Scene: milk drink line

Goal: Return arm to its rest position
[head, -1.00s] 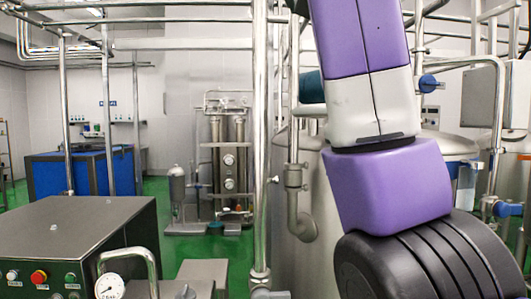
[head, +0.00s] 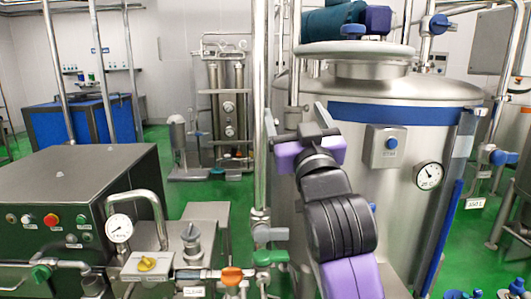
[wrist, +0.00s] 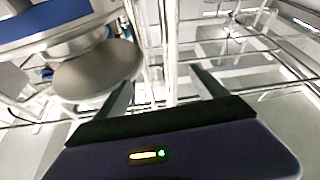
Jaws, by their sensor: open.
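My gripper (head: 297,126) is raised in front of the large steel tank in the head view, near a vertical pipe. Its purple body and grey fingers show above my black wrist joint. In the wrist view my gripper (wrist: 162,84) has its two fingers spread apart, with nothing between them. The wrist camera looks up at the ceiling pipes.
The steel tank (head: 400,180) with a blue band stands right behind my arm. A steel cabinet (head: 80,180) with buttons is at the left. Green floor lies between.

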